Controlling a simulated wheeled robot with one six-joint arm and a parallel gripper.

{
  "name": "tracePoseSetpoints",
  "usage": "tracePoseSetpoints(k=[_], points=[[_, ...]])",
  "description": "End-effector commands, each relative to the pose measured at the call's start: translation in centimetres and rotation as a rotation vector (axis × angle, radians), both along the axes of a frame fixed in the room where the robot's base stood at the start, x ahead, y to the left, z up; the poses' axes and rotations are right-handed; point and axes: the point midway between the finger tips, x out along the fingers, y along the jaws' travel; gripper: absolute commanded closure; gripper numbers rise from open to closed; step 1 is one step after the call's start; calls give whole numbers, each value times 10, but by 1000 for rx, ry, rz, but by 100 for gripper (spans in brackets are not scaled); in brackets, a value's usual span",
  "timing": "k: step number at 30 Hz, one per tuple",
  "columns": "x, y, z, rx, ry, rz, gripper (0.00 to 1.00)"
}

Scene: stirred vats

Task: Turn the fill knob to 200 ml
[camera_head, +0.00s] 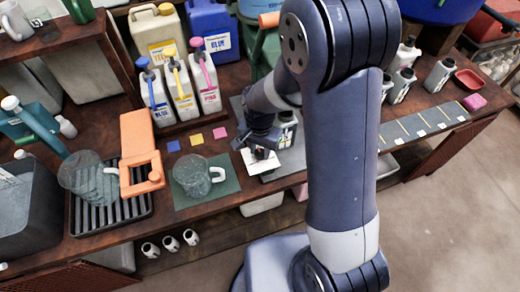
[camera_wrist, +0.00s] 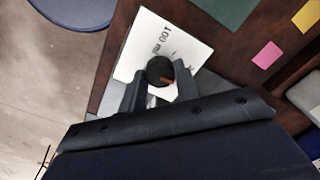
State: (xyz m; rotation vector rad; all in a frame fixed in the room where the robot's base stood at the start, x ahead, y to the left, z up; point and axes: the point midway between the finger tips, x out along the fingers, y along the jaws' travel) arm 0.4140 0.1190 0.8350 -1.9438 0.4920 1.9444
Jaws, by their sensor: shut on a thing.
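The fill knob (camera_wrist: 158,68) is a small round dark knob with an orange pointer mark, which shows on its lower right in the wrist view. It sits on a white dial plate (camera_wrist: 145,35) that carries the print "100 ml", seen turned over. Other marks on the plate are too small or hidden to read. My gripper (camera_wrist: 160,78) is shut on the knob, one finger on each side. In the head view my gripper (camera_head: 263,148) is over the white plate (camera_head: 257,163) at the front of the bench, and the knob is mostly hidden.
Left of the plate, a glass jug (camera_head: 195,176) stands on a green mat (camera_head: 228,184). Yellow, pink and blue colour squares (camera_head: 197,139) lie behind it. Small bottles (camera_head: 400,85) stand right.

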Motion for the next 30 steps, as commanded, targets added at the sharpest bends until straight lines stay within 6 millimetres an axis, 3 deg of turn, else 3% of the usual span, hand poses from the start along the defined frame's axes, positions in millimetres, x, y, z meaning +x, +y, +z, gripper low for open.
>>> tracePoseSetpoints(k=[19, 20, 27, 30], points=[[0, 0, 0, 1, 0, -54, 92], [0, 0, 0, 1, 0, -54, 69], [0, 0, 0, 0, 0, -54, 49], [0, 0, 0, 0, 0, -54, 48]])
